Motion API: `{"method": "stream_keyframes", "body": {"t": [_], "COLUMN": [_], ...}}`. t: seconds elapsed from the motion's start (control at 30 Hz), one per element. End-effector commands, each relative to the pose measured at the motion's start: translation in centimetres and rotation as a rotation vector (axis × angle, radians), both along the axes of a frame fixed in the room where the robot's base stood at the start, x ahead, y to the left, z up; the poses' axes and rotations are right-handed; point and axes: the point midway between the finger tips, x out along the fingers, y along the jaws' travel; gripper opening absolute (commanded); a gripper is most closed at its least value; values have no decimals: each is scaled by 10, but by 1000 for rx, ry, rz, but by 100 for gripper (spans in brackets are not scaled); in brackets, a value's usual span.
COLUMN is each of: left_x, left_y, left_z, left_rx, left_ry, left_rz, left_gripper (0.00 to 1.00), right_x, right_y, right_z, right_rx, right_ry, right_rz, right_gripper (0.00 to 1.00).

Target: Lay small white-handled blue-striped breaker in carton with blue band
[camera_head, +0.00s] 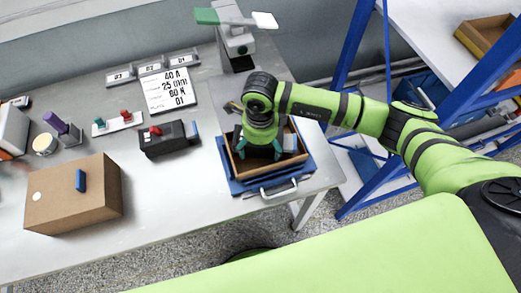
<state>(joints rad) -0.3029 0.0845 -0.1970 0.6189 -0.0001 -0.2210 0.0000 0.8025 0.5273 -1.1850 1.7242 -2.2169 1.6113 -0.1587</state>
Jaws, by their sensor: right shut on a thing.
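My right gripper (259,147) points down into an open brown carton (248,176) near the right end of the table. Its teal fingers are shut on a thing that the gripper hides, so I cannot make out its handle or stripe. The carton sits on a blue tray (236,187) with a pale handle in front. A small grey piece (290,142) shows inside the carton at its right. I cannot clearly tell a blue band on the carton from the blue tray. My left gripper is not in view.
A closed cardboard box (72,205) with a blue tab stands at the front left. A black device with a red switch (168,138), a printed card (169,90) and a grey-and-green stand (237,45) are nearby. Blue rack posts (352,55) rise at the right. The table's front middle is clear.

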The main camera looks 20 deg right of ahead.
Motion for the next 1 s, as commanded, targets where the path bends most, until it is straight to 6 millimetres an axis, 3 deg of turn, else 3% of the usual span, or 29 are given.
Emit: {"method": "stream_keyframes", "body": {"t": [0.03, 0.1, 0.5, 0.53, 1.0], "left_x": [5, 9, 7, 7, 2], "left_y": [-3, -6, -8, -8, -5], "left_z": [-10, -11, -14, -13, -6], "left_rx": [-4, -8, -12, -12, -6], "left_ry": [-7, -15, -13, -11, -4], "left_rz": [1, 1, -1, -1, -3], "left_gripper": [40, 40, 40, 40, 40], "right_x": [1, 1, 1, 1, 1], "right_y": [1, 1, 1, 1, 0], "right_z": [-12, -15, -18, -18, -11], "right_rx": [3, 4, 2, 1, 1], "right_ry": [-2, -5, -5, -3, -3], "right_rz": [1, 1, 1, 1, 0], "right_gripper": [32, 32, 32, 97, 100]}}
